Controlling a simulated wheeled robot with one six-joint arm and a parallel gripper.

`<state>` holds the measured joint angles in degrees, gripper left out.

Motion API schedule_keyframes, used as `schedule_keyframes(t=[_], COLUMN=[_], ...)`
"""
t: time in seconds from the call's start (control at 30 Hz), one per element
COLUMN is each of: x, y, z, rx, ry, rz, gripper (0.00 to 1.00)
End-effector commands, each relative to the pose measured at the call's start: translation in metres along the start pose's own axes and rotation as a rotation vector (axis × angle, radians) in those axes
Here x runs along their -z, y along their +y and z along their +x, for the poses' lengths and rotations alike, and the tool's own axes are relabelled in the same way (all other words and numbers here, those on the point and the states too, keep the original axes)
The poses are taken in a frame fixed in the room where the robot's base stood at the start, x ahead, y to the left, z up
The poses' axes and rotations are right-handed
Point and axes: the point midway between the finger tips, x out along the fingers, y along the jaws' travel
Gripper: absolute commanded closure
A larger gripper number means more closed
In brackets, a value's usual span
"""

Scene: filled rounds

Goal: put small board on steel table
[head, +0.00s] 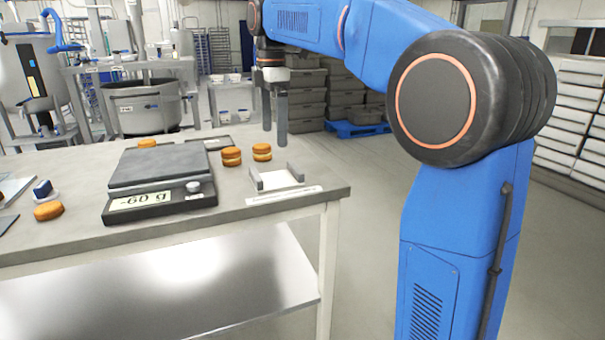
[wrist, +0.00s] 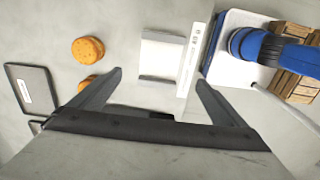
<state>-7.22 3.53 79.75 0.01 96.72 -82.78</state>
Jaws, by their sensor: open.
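A small white board (head: 280,179) with a raised grey bar along two opposite sides lies near the right front corner of the steel table (head: 150,236). In the wrist view the board (wrist: 161,55) lies ahead of the fingertips, roughly between their lines. My gripper (head: 274,119) is open and empty, above the table and behind the board, apart from it. The fingers also show spread apart in the wrist view (wrist: 160,76). I cannot tell whether the white plate and grey bars are one piece.
A scale (head: 160,168) reading "-60 g" stands left of the board. Sandwich cookies (head: 231,156) (head: 262,152) stand between them, farther back. A white label strip (head: 284,195) lies along the front edge. A small blue item (head: 42,188) and a cookie (head: 48,211) lie at left.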

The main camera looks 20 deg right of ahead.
Motion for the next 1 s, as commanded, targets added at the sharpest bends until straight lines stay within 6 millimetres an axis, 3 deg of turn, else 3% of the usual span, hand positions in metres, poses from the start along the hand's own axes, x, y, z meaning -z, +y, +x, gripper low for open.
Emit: schedule_keyframes(t=[0.17, 0.27, 0.47, 0.67, 1.0], x=[-0.001, -0.006, -0.021, -0.037, -0.056], y=[-0.004, -0.018, -0.072, -0.13, -0.229], z=[0.0, 0.003, 0.022, 0.054, 0.131], rx=[-0.004, -0.02, -0.08, -0.145, -0.241], ry=[0.001, 0.003, 0.021, 0.055, 0.148], rz=[0.015, 0.072, 0.308, 0.572, 1.013], gripper=[0.04, 0.04, 0.04, 0.04, 0.04])
